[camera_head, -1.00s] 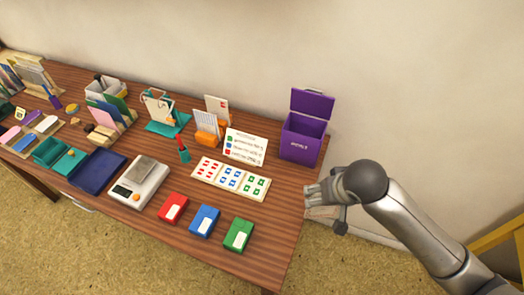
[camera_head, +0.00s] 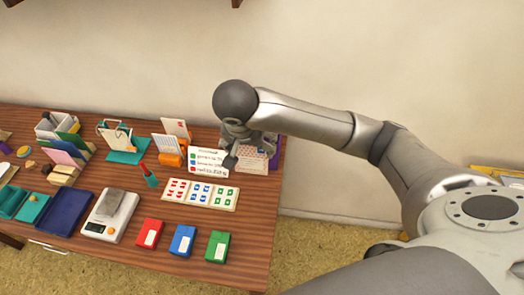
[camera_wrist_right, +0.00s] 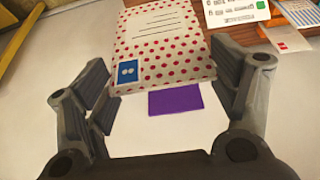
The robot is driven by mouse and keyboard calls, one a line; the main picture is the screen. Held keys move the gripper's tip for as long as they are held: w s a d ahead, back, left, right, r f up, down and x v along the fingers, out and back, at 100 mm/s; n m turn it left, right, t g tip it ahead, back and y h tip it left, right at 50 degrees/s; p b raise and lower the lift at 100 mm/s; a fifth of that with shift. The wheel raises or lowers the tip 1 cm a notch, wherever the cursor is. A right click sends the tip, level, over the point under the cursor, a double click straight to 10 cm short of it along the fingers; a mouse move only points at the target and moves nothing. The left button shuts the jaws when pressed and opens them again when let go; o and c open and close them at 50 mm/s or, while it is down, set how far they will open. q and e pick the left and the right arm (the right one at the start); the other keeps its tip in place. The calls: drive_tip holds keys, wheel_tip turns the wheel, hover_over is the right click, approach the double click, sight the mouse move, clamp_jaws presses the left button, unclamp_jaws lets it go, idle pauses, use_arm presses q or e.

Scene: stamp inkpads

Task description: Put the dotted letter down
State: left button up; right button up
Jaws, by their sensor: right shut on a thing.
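The dotted letter (camera_wrist_right: 165,45) is white with red dots, address lines and a blue stamp (camera_wrist_right: 127,73) at one corner. My right gripper (camera_wrist_right: 167,98) is shut on it, one finger at each side, in the right wrist view. In the head view, my right gripper (camera_head: 238,155) is over the table's right end. The arm and letter hide most of that box. Whether the letter touches anything cannot be told. My left gripper is out of view.
Red (camera_head: 150,233), blue (camera_head: 183,240) and green (camera_head: 217,246) inkpads stand at the front. Behind them lie the stamp sheet (camera_head: 200,193) and a propped instruction card (camera_head: 206,161). A scale (camera_head: 110,215) and letter holders stand left. Table between the green inkpad and right edge is bare.

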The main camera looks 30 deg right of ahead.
drive_tip(key=w+d+b, duration=0.3)
drive_tip(key=w+d, duration=0.9)
drive_tip(key=w, duration=0.3)
wheel_tip(320, 180, down, 11)
drive_tip(key=p, duration=0.3)
drive_tip(key=shift+w+f, duration=0.2)
drive_tip(key=shift+w, duration=0.2)
drive_tip(key=shift+f, duration=0.65)
drive_tip(key=o, duration=0.7)
